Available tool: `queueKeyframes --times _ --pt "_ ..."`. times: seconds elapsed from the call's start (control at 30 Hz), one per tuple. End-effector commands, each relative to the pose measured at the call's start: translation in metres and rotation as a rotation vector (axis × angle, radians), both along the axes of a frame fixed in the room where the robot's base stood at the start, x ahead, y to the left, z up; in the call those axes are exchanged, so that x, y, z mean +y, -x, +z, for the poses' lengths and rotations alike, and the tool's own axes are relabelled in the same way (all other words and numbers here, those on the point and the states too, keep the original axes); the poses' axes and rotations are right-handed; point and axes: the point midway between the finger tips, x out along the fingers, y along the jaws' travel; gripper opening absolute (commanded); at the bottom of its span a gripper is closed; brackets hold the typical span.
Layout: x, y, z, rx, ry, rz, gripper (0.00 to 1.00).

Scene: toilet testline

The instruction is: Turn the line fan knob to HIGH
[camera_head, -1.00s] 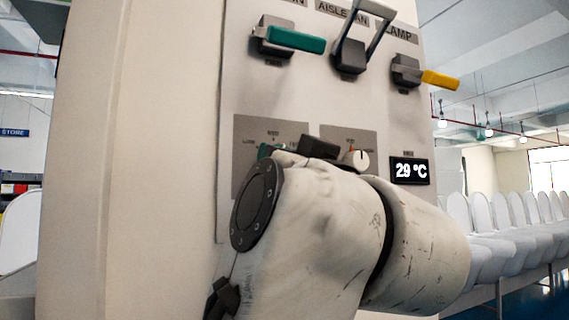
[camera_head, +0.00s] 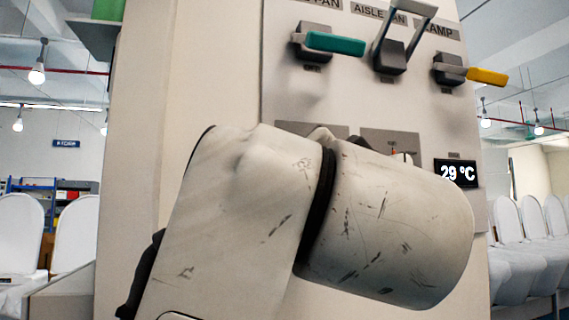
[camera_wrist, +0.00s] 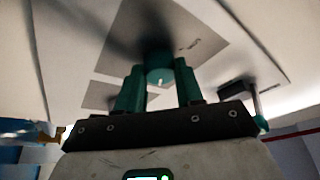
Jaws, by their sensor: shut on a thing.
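The teal round knob (camera_wrist: 159,76) with a pale pointer mark sits on a grey plate (camera_wrist: 195,40) in the wrist view. My gripper (camera_wrist: 159,84) has its two teal fingers on either side of the knob and is shut on it. The plate's lettering is too blurred to read. In the head view my arm hides the knob and gripper; only the top of the left grey plate (camera_head: 312,129) shows.
Above are a teal-handled lever (camera_head: 335,43), a grey lever (camera_head: 390,55) under the AISLE FAN label and a yellow-handled lever (camera_head: 487,76). A display (camera_head: 456,173) reads 29 °C. White seats (camera_head: 510,240) stand at right.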

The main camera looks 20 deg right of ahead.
Motion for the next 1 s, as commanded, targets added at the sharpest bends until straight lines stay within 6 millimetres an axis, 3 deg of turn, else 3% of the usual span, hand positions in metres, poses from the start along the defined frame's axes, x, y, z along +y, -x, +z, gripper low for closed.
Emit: queueKeyframes --times 0.43,0.47,0.5,0.73,1.0 --pt "0.0002 -0.0001 0.0002 0.0 -0.013 0.001 0.06" --pt "0.0002 -0.0001 0.0002 0.0 -0.013 0.001 0.37" --pt "0.0002 -0.0001 0.0002 0.0 -0.013 0.001 0.41" --pt "0.0001 0.0 0.0002 0.0 -0.012 0.001 0.61" --pt "-0.0002 -0.0001 -0.0002 0.0 -0.011 0.0 0.61"
